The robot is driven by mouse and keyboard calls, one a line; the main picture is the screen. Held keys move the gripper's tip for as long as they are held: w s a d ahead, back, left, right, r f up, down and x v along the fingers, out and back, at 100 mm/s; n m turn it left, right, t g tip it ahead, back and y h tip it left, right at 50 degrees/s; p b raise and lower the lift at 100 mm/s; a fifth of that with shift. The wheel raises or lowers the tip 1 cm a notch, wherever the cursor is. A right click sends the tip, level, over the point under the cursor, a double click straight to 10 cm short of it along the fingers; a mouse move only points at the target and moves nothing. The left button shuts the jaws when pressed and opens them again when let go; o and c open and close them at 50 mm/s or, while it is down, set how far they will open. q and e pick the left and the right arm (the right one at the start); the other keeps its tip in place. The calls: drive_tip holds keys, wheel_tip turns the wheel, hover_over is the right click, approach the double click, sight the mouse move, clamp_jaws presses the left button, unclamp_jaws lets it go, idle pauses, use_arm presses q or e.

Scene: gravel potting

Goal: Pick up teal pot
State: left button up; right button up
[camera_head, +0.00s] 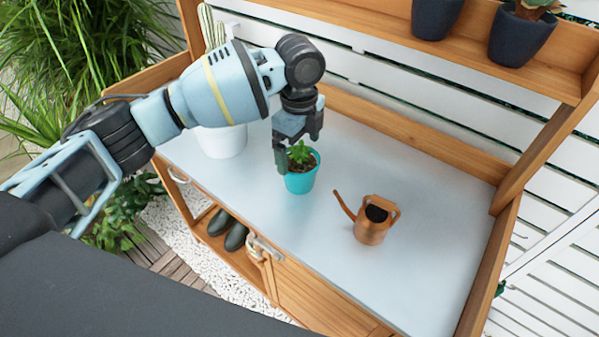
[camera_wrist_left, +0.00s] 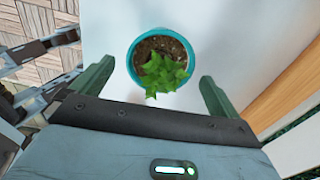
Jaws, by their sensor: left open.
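The teal pot (camera_head: 300,181) stands upright on the bench's grey metal top, with dark soil and a small green plant in it. In the left wrist view the teal pot (camera_wrist_left: 133,62) shows from above, its rim ahead of and between the two fingers. My left gripper (camera_head: 297,158) is open, just above and at the pot's left rim in the head view. In the left wrist view my left gripper (camera_wrist_left: 157,88) has its green fingers spread on either side of the plant. I cannot tell whether a finger touches the pot. My right gripper is not in view.
A copper watering can (camera_head: 371,224) stands right of the pot, spout toward it. A white pot (camera_head: 222,141) with a cactus stands behind my left arm. Dark pots (camera_head: 522,36) sit on the upper shelf. The bench's right side (camera_head: 440,215) is clear.

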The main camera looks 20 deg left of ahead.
sight(300, 163)
use_arm(q)
wheel_tip(300, 163, down, 5)
drive_tip(key=shift+w+r, duration=0.1)
drive_tip(key=shift+r, duration=0.1)
drive_tip(key=c, duration=1)
drive_tip(key=shift+c, duration=0.3)
drive_tip(key=shift+r, duration=0.1)
